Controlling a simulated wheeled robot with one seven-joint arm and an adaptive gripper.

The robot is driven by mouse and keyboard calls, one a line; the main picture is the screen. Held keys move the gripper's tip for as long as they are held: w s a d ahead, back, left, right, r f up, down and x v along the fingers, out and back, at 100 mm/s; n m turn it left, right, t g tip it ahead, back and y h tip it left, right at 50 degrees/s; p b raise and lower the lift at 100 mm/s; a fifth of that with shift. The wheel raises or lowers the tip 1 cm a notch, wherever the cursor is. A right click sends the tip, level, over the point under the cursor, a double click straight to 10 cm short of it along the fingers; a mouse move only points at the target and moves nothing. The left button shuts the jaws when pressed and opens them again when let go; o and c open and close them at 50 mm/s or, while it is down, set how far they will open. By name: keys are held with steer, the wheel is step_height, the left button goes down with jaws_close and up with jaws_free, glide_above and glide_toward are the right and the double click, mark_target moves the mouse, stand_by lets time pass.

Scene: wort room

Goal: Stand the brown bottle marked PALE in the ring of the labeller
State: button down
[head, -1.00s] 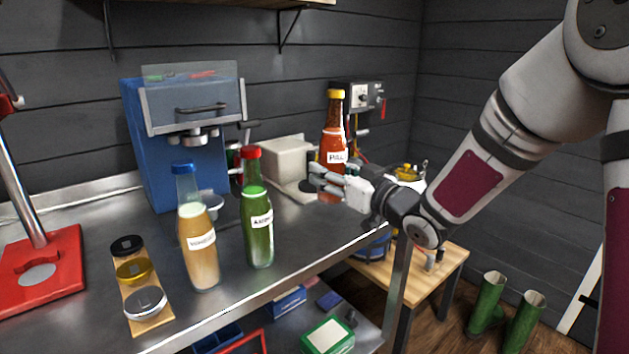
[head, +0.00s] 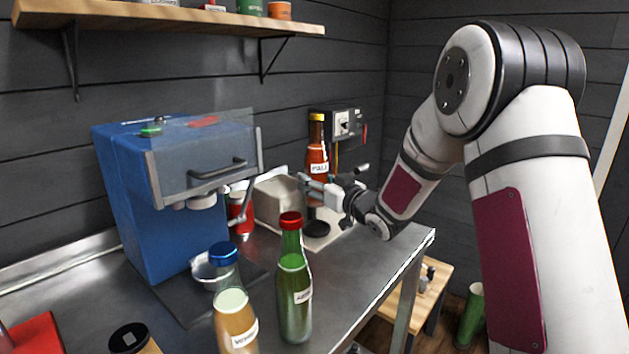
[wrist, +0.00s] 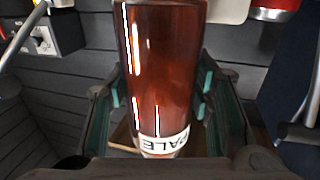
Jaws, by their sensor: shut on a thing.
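The brown bottle marked PALE (head: 317,160) has a yellow cap and red-brown contents. My gripper (head: 322,190) is shut on it and holds it upright, seemingly raised above the far right end of the bench. In the wrist view the bottle (wrist: 160,60) sits between the teal-padded fingers (wrist: 158,95), with its PALE label showing. A beige machine (head: 275,203) with a pale base plate and a round black piece (head: 317,229) stands just below and left of the bottle. It may be the labeller; I cannot make out its ring clearly.
A green bottle with a red cap (head: 294,290) and a tan bottle with a blue cap (head: 233,315) stand nearer on the bench. A blue machine (head: 150,205) stands at left. A dial box (head: 345,123) is behind the held bottle. The bench's right edge (head: 405,262) is close.

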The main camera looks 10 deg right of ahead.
mark_target(316, 206)
steer(key=shift+f+b, duration=1.3)
steer(key=shift+f, duration=1.2)
steer(key=shift+f+b, duration=0.85)
steer(key=shift+s+f+b, duration=0.25)
steer(key=shift+f+b, duration=0.45)
steer(key=shift+f, duration=0.4)
stand_by(0.4)
steer(key=shift+r, duration=0.25)
steer(key=shift+w+r+p, duration=0.15)
steer(key=shift+r+p, duration=1.65)
steer(key=shift+r, duration=1.25)
